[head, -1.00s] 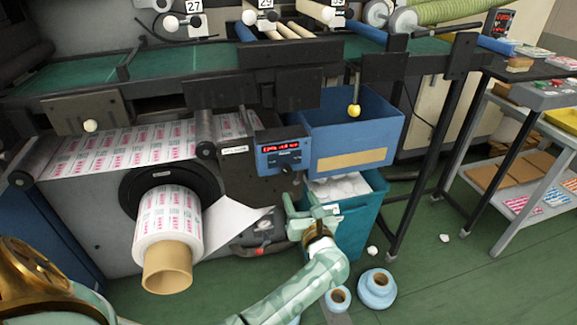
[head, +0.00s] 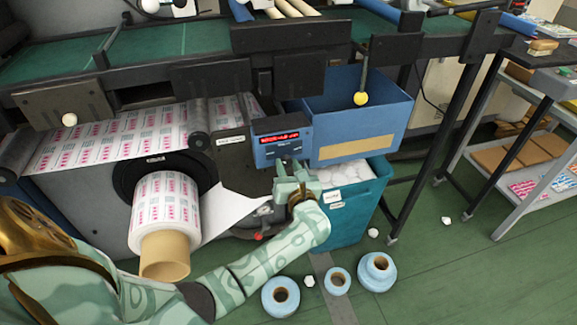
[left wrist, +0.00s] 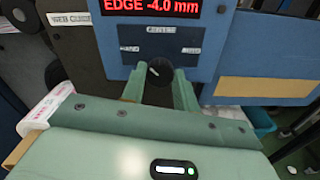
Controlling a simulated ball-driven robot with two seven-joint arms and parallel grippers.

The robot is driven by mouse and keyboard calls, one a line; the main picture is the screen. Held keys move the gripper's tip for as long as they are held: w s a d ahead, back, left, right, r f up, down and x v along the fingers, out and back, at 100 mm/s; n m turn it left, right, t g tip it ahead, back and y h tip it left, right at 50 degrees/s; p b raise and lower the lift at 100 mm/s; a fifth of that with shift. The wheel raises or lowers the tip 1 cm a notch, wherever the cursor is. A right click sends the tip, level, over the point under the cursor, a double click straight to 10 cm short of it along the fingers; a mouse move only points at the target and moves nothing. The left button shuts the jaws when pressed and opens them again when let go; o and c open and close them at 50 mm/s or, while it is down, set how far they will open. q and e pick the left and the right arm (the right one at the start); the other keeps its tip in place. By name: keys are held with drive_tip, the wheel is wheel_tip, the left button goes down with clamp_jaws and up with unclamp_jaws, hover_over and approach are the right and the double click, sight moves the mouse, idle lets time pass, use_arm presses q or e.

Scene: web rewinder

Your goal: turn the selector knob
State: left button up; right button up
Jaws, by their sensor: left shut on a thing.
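The selector knob (left wrist: 160,70) is small, dark and round, on the blue control box (head: 268,150). In the left wrist view it sits between the two green fingers of my left gripper (left wrist: 160,88), which is shut on it. Its pointer slants, and a small label is above it. In the head view my left gripper (head: 291,168) reaches up to the lower part of the box and hides the knob. The box's red display (left wrist: 158,7) reads EDGE -4.0 mm. My right gripper is not in view.
A printed roll (head: 165,205) on a cardboard core stands left of my left gripper. A blue bin (head: 352,205) with white scraps is close on the right, under a blue chute box (head: 365,110). Several blue rolls (head: 280,296) lie on the floor.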

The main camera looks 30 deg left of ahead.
use_arm(q)
drive_tip(key=shift+c, duration=0.6)
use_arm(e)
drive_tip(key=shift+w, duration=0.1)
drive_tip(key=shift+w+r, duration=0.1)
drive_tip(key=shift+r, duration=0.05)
use_arm(q)
drive_tip(key=m+p, duration=0.1)
drive_tip(key=m, duration=0.2)
drive_tip(key=shift+r, duration=0.1)
drive_tip(key=m+p, duration=0.2)
drive_tip(key=m, duration=0.3)
drive_tip(key=shift+m+p, duration=0.3)
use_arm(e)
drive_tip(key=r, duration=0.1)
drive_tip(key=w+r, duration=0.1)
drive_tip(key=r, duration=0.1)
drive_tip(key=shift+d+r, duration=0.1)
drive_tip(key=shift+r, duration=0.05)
